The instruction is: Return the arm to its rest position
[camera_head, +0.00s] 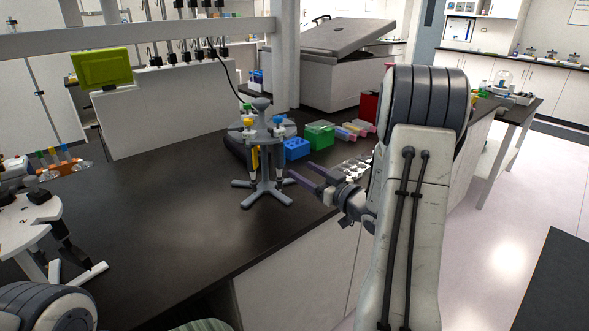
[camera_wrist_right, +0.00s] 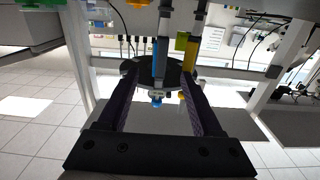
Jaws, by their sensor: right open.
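My right arm comes in at the right of the head view. Its gripper (camera_head: 302,176) is open, with two dark purple fingers pointing left over the bench near its front edge. The right wrist view shows the open fingers (camera_wrist_right: 158,78) with nothing held between them. A grey pipette stand (camera_head: 268,188) with colored pipettes is upright on the bench, just left of the fingertips. In the wrist view, a blue pipette (camera_wrist_right: 160,50) and a yellow pipette (camera_wrist_right: 190,55) show beyond the fingers. My left gripper is not seen.
A blue rack (camera_head: 297,149), a green box (camera_head: 320,135) and a red box (camera_head: 369,106) stand behind my right gripper. A white device (camera_head: 28,225) stands at the left. The dark bench (camera_head: 160,215) is clear between it and the stand.

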